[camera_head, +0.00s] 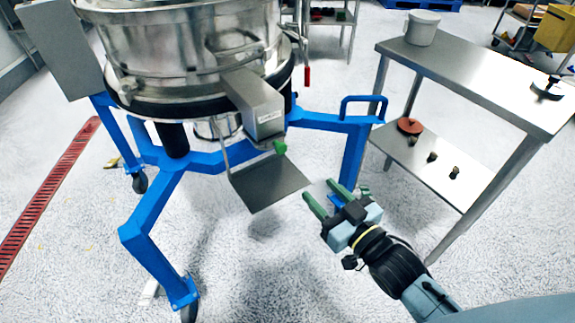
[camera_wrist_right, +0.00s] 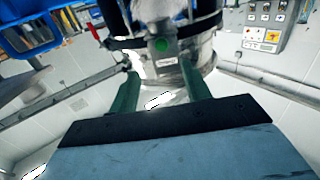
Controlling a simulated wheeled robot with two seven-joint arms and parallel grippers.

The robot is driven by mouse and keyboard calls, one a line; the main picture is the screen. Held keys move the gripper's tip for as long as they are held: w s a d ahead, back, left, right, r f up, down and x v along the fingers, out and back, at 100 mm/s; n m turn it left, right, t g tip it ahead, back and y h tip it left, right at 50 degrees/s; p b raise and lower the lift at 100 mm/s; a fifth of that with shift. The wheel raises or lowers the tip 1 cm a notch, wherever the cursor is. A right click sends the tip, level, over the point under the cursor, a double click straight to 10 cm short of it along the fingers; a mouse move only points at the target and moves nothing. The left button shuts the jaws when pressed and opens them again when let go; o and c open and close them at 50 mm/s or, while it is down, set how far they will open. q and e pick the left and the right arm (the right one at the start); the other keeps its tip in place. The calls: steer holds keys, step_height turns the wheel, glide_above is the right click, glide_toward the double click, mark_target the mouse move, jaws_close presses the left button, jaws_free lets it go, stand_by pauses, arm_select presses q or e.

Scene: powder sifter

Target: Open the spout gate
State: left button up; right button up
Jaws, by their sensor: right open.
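The powder sifter (camera_head: 180,50) is a round steel drum on a blue wheeled frame. Its steel spout (camera_head: 254,103) points toward me, with a green knob (camera_head: 280,147) at its lower end. A flat grey plate (camera_head: 268,184) hangs below the spout. The green knob also shows in the right wrist view (camera_wrist_right: 161,45), ahead of the fingers. My right gripper (camera_head: 321,195) has green fingers, which are apart and empty, to the lower right of the knob and plate. It touches neither. In the right wrist view its fingers (camera_wrist_right: 157,92) frame the spout area. My left gripper is not in view.
A steel table (camera_head: 470,75) with a lower shelf stands at the right, holding a white pot (camera_head: 422,27). A red round item (camera_head: 410,126) lies on its shelf. The blue frame (camera_head: 150,215) spreads under the sifter. Open floor lies in front.

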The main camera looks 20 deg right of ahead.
mark_target(283, 151)
steer(key=b+x, duration=0.1)
steer(key=x, duration=0.5)
steer(key=b+x, duration=0.2)
steer(key=x, duration=0.4)
steer(key=shift+w+a+r, duration=0.1)
steer(key=shift+w+r, duration=0.05)
steer(key=shift+r, duration=0.1)
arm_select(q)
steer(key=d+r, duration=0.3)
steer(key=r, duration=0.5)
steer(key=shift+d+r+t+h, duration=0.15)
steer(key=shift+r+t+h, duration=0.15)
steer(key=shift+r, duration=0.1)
arm_select(e)
steer(key=shift+w+a, duration=0.15)
steer(key=shift+w, duration=0.35)
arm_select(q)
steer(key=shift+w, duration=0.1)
arm_select(e)
jaws_close()
